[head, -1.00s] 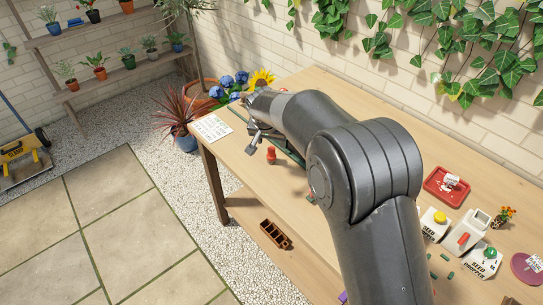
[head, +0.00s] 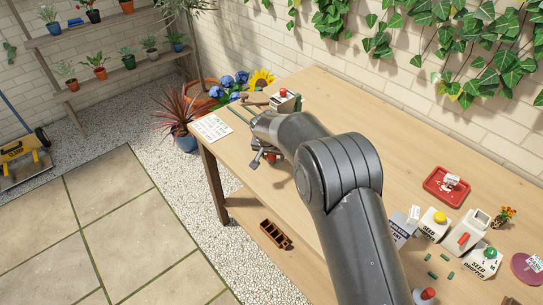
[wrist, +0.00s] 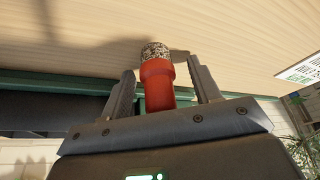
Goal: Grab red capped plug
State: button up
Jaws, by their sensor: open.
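The red capped plug (wrist: 158,88) shows in the wrist view as a red cylinder with a speckled grey-brown end. It lies between the two fingers of my gripper (wrist: 163,84), which is open with one finger on each side. A narrow gap shows beside the plug, and I cannot tell whether either finger touches it. In the head view my gripper (head: 261,159) is low over the left end of the wooden table (head: 350,110), near its front edge. The plug cannot be made out there, hidden by my gripper and arm.
A box with a red knob (head: 284,97) stands behind my arm at the table's far left. A printed sheet (head: 212,128) lies at the left corner. A red tray (head: 446,186) and several seed containers (head: 467,232) stand at the right. The middle back of the table is clear.

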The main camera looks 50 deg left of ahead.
jog(key=c, duration=1.1)
jog(key=shift+o, duration=0.2)
